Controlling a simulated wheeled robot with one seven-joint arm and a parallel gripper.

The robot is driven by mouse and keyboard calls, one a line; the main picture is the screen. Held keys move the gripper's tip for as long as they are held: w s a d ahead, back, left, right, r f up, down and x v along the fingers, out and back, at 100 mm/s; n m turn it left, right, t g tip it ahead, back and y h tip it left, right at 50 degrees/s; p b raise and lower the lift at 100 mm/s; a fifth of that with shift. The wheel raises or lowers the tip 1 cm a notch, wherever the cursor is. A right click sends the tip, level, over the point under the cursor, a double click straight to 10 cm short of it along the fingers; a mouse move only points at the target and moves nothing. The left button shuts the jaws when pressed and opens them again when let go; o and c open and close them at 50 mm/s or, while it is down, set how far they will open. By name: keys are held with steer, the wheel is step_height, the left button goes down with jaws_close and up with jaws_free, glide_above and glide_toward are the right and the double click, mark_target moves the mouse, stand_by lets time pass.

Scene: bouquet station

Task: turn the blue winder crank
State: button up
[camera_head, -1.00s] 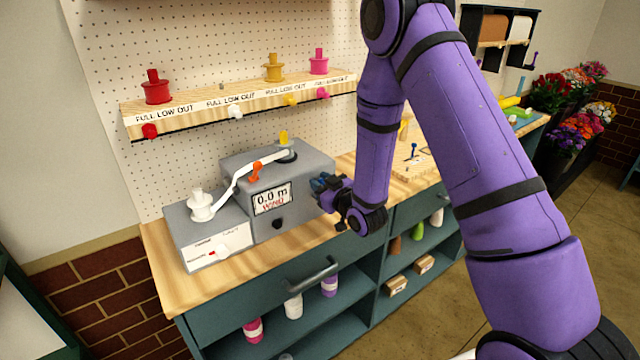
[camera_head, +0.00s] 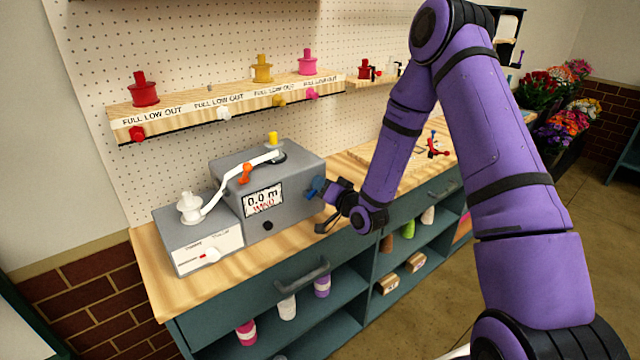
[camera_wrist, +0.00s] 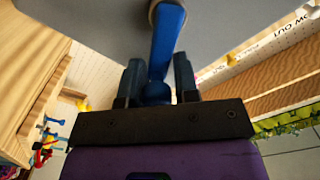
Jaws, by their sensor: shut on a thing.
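The grey winder machine (camera_head: 285,190) stands on the wooden bench top, its display reading 0.0 m with a red word below. Its blue crank (camera_head: 316,187) sticks out of the right side. In the wrist view the blue crank arm (camera_wrist: 167,40) runs down from a hub on the grey wall to between my fingers. My gripper (camera_head: 330,192) is at the machine's right side; in the wrist view my gripper (camera_wrist: 157,85) is shut on the crank's lower end. The fingers partly hide the grip. A white ribbon (camera_head: 225,188) runs from the white spool (camera_head: 190,208) to the machine's top.
A shelf (camera_head: 190,110) with red, yellow and pink spools hangs on the pegboard behind. A drawer handle (camera_head: 303,276) projects from the bench front below. The bench's front left corner is clear. Flowers (camera_head: 560,100) stand at the far right.

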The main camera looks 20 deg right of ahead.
steer(key=f+m, duration=0.1)
steer(key=m, duration=0.1)
steer(key=f+m, duration=0.1)
steer(key=m, duration=0.1)
steer(key=d+f+m, duration=0.1)
steer(key=m, duration=0.2)
steer(key=f+m, duration=0.1)
steer(key=m, duration=0.1)
steer(key=shift+a+f, duration=0.1)
steer(key=shift+f, duration=0.05)
steer(key=shift+a+f+m, duration=0.1)
steer(key=shift+f+m, duration=0.1)
steer(key=shift+m, duration=0.4)
steer(key=shift+a+f+m, duration=0.1)
steer(key=shift+f+m, duration=0.05)
steer(key=shift+m, duration=0.45)
steer(key=o, duration=0.8)
steer(key=shift+o, duration=0.2)
